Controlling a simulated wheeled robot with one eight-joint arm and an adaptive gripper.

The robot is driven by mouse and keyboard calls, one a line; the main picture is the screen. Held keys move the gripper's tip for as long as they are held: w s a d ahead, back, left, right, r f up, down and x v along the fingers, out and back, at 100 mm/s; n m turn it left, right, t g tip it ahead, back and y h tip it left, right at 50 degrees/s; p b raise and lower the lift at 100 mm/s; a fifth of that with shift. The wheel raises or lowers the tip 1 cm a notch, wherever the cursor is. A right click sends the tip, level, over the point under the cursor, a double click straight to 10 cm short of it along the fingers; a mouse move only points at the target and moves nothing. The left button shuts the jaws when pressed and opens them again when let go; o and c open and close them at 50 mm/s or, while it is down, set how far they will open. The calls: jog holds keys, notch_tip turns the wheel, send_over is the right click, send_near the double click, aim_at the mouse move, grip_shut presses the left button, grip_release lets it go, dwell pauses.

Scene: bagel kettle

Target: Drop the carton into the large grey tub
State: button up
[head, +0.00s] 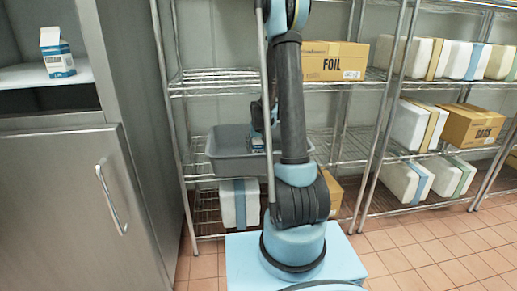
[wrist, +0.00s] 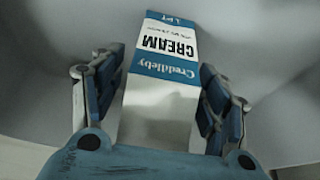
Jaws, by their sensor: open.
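A blue and white cream carton (wrist: 163,62) lies between my gripper's fingers in the wrist view, its lettering upside down. Grey surfaces surround it. The large grey tub (head: 228,166) stands on the middle wire shelf in the head view. My gripper (head: 258,138) is down at the tub, partly hidden by my arm. In the wrist view my gripper (wrist: 161,75) is open, with one finger on each side of the carton. A small part of the carton (head: 258,144) shows inside the tub in the head view. Whether it rests on the tub's floor is hard to tell.
Another blue and white carton (head: 57,53) stands on a white shelf in the steel cabinet at left. A FOIL box (head: 333,62) sits on the shelf above the tub. Wrapped white packs (head: 240,203) are below it. Tiled floor is clear at right.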

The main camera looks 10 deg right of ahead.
aim_at(258, 139)
jog(key=shift+r, duration=0.45)
jog(key=v, duration=0.5)
jog(key=s, duration=1.2)
jog(key=shift+a, duration=0.25)
jog(key=s+d+r+t, duration=0.1)
jog(key=s+r+t, duration=0.2)
jog(key=s+r, duration=1.2)
jog(key=s+f+g, duration=0.5)
jog(key=s+f, duration=0.5)
jog(key=s, duration=0.5)
jog(key=shift+s+f+n, duration=0.2)
jog(key=shift+f+n, duration=0.05)
jog(key=shift+n, duration=0.05)
jog(key=shift+d, duration=0.15)
